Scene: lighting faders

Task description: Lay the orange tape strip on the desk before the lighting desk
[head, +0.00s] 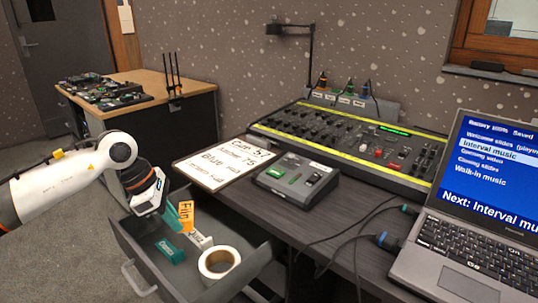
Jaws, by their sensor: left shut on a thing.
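The orange tape strip (186,216) has dark lettering on it and stands upright above the open drawer. My left gripper (170,213) comes in from the left and is shut on the strip. A large black fader console (350,143) with yellow edges lies along the back of the desk (300,222). I cannot tell for sure which of the two is the lighting desk. My right gripper is out of view.
The open drawer (157,285) holds a white tape roll (218,263), a green labelled block (170,251) and a small white item. A handwritten board (222,165) lies left of the control box. A laptop (470,235) and cables take up the right. Bare desk shows in front of the control box.

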